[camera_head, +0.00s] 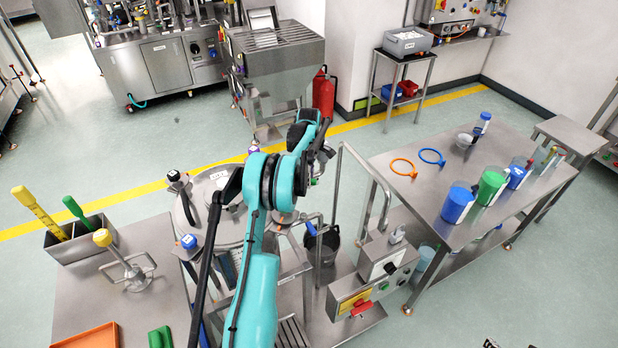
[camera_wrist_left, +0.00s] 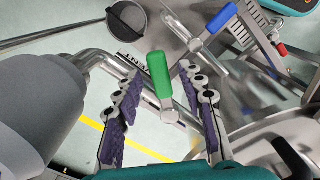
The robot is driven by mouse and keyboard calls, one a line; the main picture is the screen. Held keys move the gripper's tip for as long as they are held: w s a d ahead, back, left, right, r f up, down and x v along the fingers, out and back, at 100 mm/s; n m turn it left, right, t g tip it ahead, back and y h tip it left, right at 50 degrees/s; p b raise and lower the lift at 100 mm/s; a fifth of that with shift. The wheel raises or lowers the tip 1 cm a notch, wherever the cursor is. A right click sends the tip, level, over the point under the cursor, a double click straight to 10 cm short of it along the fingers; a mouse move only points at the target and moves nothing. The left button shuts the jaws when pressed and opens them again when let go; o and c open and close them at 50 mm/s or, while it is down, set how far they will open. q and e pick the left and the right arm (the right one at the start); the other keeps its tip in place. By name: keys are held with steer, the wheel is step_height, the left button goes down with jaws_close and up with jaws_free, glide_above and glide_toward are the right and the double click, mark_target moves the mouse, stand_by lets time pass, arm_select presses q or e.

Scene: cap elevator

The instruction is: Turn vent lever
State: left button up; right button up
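A lever with a green handle (camera_wrist_left: 159,75) sits on a steel pipe in the left wrist view. A partly covered label (camera_wrist_left: 132,62) ending in "NT" is beside it. My left gripper (camera_wrist_left: 160,72) is open, with one purple-padded finger on each side of the green handle. Gaps show between the handle and both fingers, so it looks ungripped. In the head view my left arm reaches over the round steel vessel (camera_head: 205,190), and its gripper (camera_head: 316,158) is mostly hidden behind the arm. My right gripper is in neither view.
A blue-handled lever (camera_wrist_left: 221,18) and a red handle (camera_wrist_left: 282,49) are near the green one. A bent steel pipe (camera_head: 340,185) rises right of my arm.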

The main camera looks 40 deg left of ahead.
arm_select(q)
step_height(320, 180, up, 12)
stand_by(0.4)
steer(key=shift+f, duration=0.1)
